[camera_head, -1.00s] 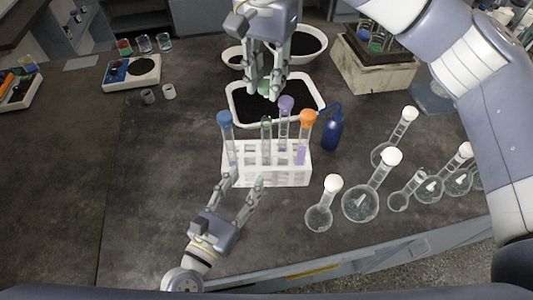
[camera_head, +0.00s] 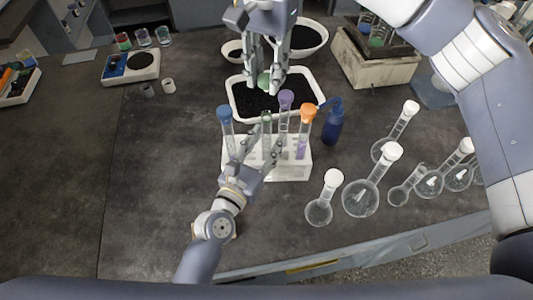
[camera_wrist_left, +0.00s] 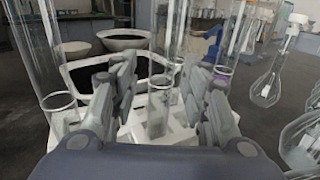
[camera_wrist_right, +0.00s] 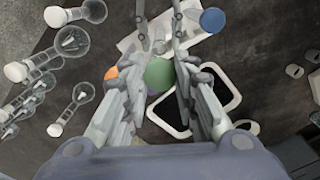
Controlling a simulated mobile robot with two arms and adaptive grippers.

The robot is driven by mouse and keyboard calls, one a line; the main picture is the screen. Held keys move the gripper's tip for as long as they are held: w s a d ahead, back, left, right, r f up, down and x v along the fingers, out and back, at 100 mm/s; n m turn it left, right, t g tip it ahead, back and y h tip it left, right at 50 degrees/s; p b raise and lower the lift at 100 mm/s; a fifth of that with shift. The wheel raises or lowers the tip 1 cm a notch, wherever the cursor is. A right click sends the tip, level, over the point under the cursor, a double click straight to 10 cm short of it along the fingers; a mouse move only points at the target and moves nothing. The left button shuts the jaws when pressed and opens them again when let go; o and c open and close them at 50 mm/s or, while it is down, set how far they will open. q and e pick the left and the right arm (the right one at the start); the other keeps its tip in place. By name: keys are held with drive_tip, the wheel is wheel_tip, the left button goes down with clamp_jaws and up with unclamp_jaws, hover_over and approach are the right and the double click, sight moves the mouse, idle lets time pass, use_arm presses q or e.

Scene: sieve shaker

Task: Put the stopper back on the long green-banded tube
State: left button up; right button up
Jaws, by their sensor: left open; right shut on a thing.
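The white rack (camera_head: 292,172) holds several tubes. The open-topped green-banded tube (camera_head: 267,121) stands upright in it, between the blue-stoppered tube (camera_head: 226,122) and the purple-stoppered tube (camera_head: 285,106). My left gripper (camera_head: 262,138) is open, with its fingers on either side of the green-banded tube; the left wrist view shows a clear tube (camera_wrist_left: 158,106) between them, apparently not gripped. My right gripper (camera_head: 263,86) is shut on the green stopper (camera_wrist_right: 159,75), pointing down above and behind the rack. The stopper also shows in the head view (camera_head: 263,80).
An orange-stoppered tube (camera_head: 306,117) stands at the rack's right. A blue bottle (camera_head: 333,125) is close beside it. A white tray of black material (camera_head: 234,101) lies behind. Several white-capped flasks (camera_head: 361,198) stand at right.

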use_arm(q)
drive_tip(key=shift+w+d, duration=0.15)
drive_tip(key=shift+w, duration=0.05)
use_arm(e)
drive_tip(key=shift+s, duration=0.1)
use_arm(q)
drive_tip(key=shift+c, duration=0.4)
clamp_jaws()
use_arm(e)
drive_tip(key=shift+f, duration=2.45)
drive_tip(key=shift+f, duration=0.15)
drive_tip(key=shift+f, duration=0.75)
drive_tip(key=shift+f, duration=0.55)
